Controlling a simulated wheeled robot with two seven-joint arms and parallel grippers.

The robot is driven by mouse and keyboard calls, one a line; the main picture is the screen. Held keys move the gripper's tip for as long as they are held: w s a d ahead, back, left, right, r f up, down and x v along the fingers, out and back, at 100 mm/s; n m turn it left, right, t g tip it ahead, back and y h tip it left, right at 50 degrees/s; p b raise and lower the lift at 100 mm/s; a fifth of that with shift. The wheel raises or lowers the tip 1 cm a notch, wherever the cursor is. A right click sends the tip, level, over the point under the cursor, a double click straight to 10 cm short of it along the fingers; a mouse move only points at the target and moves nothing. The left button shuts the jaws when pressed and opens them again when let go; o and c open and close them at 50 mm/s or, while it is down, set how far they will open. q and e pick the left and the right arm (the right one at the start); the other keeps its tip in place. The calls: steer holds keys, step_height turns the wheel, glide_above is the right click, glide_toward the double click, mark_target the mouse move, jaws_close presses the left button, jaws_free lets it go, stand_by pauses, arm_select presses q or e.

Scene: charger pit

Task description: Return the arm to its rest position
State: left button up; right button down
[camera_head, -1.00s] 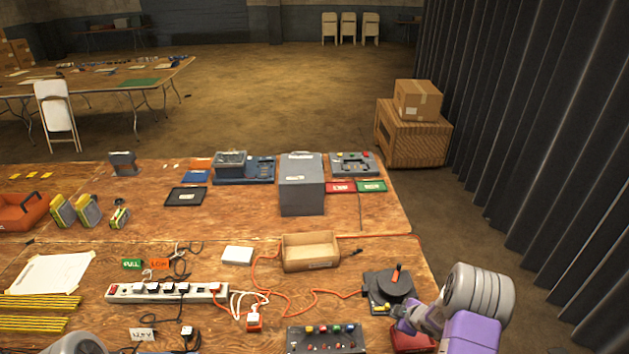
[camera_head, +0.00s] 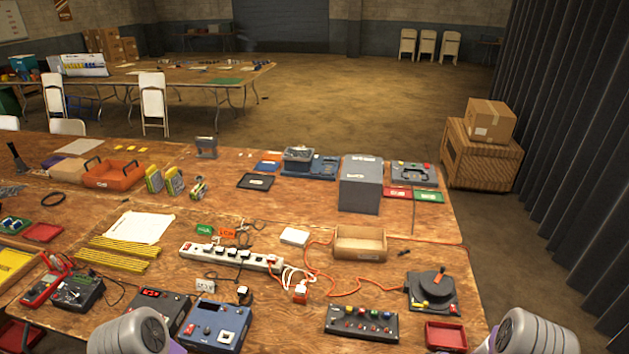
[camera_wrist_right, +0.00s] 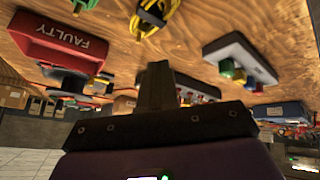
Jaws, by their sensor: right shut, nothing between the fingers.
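My right arm (camera_head: 540,333) shows as a pale rounded link at the lower right of the head view, by the table's right front corner. Its gripper is hidden there. In the wrist view my right gripper (camera_wrist_right: 155,85) has its fingers together, with nothing between them. It is clear of the red tray marked FAULTY (camera_wrist_right: 62,42). My left arm (camera_head: 130,333) shows only as a link at the bottom left of the head view; its gripper is out of view.
A small red tray (camera_head: 446,337) stands at the table's right front corner, in front of a black rotary device (camera_head: 432,290). A control box with coloured buttons (camera_head: 361,324), a power strip (camera_head: 230,257) and an open wooden box (camera_head: 360,243) are nearby. Orange cable crosses the tabletop.

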steer(key=a, duration=0.2)
steer(key=s+a+f+m, duration=0.1)
steer(key=shift+a+f+g, duration=0.1)
steer(key=shift+a+g, duration=0.15)
steer(key=shift+g, duration=0.05)
steer(key=s+a+f+m+g+y, duration=0.25)
steer(key=s+a+m+g, duration=0.5)
steer(key=s+a, duration=1.25)
arm_select(q)
step_height(320, 180, down, 4)
steer(key=b, duration=0.4)
steer(key=shift+s, duration=0.15)
arm_select(e)
steer(key=f+t, duration=0.1)
steer(key=w+f+m+t, duration=0.1)
steer(key=f, duration=0.1)
steer(key=shift+d+f, duration=0.1)
steer(key=shift+d, duration=0.05)
arm_select(q)
steer(key=shift+r, duration=0.1)
steer(key=shift+c, duration=0.5)
